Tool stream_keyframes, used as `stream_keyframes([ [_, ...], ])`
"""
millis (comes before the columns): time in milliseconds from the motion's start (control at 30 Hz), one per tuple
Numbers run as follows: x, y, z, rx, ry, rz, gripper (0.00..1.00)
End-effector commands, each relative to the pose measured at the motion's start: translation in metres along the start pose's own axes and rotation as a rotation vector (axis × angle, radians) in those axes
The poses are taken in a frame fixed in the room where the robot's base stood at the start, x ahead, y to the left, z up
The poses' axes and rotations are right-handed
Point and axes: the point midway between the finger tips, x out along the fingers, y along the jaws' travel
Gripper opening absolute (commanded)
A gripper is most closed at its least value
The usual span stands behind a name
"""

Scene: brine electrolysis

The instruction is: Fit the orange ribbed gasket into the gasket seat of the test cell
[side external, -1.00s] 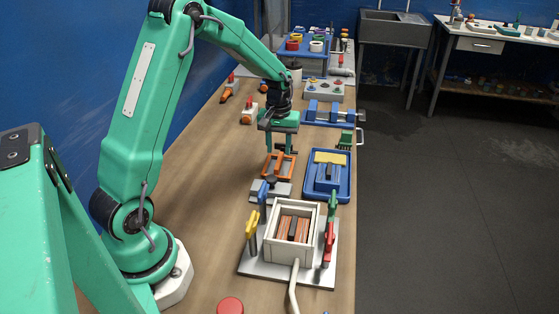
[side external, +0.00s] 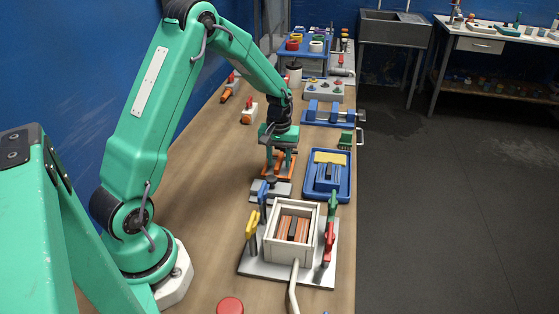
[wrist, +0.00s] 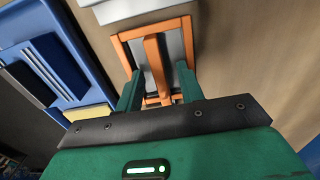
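My gripper (side external: 281,163) is low over the gasket. In the wrist view my gripper (wrist: 158,88) has its two green fingers apart, one on each side of the bar, with gaps visible. A pale open-topped box (side external: 291,259) with copper-coloured plates, seemingly the test cell, stands nearer the camera. I cannot make out its gasket seat.
A blue tray (side external: 346,190) with a yellow piece is at the right. Yellow, blue, green and red clamps flank the box. Bare table (side external: 205,185) lies to the left.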

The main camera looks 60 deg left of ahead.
Motion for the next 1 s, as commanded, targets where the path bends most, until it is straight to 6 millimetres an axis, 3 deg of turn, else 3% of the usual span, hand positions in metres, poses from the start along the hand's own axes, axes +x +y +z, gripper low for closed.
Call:
stream_keyframes([
  [33,0.000,0.000,0.000,0.000,0.000,0.000,0.28],
  [200,0.000,0.000,0.000,0.000,0.000,0.000,0.00],
  [667,-0.005,0.000,0.000,0.000,0.001,0.001,0.00],
  [1000,-0.045,0.001,0.000,0.001,0.005,0.002,0.00],
])
